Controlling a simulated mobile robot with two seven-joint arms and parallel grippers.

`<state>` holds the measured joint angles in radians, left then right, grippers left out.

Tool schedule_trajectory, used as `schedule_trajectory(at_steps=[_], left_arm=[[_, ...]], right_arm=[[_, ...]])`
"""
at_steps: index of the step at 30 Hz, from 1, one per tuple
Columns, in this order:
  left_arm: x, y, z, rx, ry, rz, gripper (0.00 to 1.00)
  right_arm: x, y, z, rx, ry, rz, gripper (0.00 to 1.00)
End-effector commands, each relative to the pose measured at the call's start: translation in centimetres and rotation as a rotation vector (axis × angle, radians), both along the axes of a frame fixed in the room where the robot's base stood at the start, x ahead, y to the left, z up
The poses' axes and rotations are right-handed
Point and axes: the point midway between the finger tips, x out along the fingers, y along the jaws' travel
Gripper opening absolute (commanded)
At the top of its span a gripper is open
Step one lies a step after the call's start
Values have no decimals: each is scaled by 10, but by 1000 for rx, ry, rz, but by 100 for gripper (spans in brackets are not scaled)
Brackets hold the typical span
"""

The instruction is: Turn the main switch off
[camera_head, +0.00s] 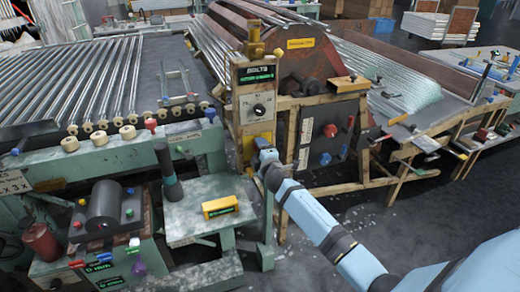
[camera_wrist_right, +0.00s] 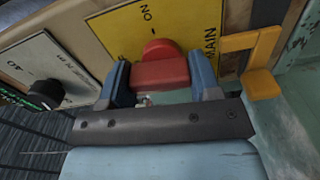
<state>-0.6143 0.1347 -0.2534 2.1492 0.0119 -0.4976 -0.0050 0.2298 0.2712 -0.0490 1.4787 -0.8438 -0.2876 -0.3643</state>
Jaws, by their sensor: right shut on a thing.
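The main switch is a red knob (camera_wrist_right: 160,74) on a yellow plate (camera_wrist_right: 130,27) lettered ON and MAIN in the right wrist view. My right gripper (camera_wrist_right: 161,84) has its blue fingers on either side of the red handle and is shut on it. An ON mark shows on the plate just past the knob's round end. Any OFF mark is hidden or out of view. My left gripper is not in view.
A black dial (camera_wrist_right: 44,95) on a white plate sits beside the yellow plate. A yellow bracket (camera_wrist_right: 255,58) sticks out on the other side. The BOLTS display (camera_head: 257,75) is above. A bench with a yellow box (camera_head: 220,206) stands left of my right arm.

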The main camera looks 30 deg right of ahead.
Motion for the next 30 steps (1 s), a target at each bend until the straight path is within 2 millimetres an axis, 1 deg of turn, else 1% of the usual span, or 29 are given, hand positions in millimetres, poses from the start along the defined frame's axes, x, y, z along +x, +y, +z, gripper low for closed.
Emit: schedule_trajectory(at_steps=[9, 24, 25, 26, 27, 28, 30], left_arm=[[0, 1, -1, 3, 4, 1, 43], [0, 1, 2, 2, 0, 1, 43], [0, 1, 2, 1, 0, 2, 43], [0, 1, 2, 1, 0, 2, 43], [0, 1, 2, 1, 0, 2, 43], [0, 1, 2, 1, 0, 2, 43], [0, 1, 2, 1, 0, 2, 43]], right_arm=[[0, 0, 0, -101, 25, 0, 34], [0, 0, -1, -117, 28, 0, 34], [0, 0, -1, -117, 28, 0, 62], [0, 0, -1, -117, 28, 0, 69], [0, 0, -1, -116, 28, 0, 78], [0, 0, -1, -116, 28, 0, 83], [0, 0, -1, -116, 28, 0, 83]])
